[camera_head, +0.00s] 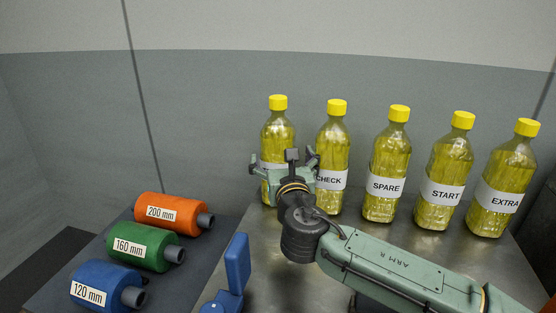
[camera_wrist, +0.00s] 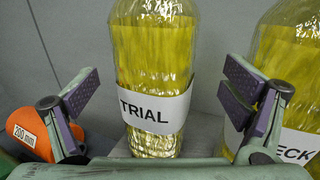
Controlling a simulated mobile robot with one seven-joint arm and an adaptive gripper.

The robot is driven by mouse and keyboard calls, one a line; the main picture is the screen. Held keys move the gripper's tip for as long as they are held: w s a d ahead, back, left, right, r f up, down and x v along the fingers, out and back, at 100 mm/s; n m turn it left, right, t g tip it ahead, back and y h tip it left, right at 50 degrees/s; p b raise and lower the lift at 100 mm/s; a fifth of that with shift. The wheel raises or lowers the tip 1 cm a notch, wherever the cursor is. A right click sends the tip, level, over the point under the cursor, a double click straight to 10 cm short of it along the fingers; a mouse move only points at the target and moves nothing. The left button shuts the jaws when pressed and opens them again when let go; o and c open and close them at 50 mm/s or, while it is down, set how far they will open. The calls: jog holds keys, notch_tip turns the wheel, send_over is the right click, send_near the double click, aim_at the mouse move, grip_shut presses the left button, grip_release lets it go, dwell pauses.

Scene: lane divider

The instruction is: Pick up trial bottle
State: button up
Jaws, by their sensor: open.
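The trial bottle (camera_wrist: 153,60) is a clear bottle with yellow contents and a white TRIAL label. It stands upright, centred between my gripper's open fingers in the wrist view. In the head view the trial bottle (camera_head: 278,128) is the leftmost in the row, with a yellow cap; my gripper hides its lower part and label. My gripper (camera_head: 284,165) is open, in front of it at about label height. In the wrist view the fingers of my gripper (camera_wrist: 160,93) stand apart on either side of the bottle, with gaps, not visibly touching it.
The CHECK bottle (camera_head: 332,140) stands close to the right. The SPARE (camera_head: 388,155), START (camera_head: 444,170) and EXTRA (camera_head: 503,175) bottles follow on the metal table. Orange (camera_head: 168,213), green (camera_head: 140,246) and blue (camera_head: 100,283) rollers lie left. A blue bracket (camera_head: 237,263) is in front.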

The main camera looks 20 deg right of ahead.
jog(key=p+x, duration=0.1)
jog(key=x, duration=0.3)
jog(key=shift+w+f, duration=0.15)
jog(key=shift+w, duration=0.25)
jog(key=c, duration=2)
jog(key=shift+c, duration=0.3)
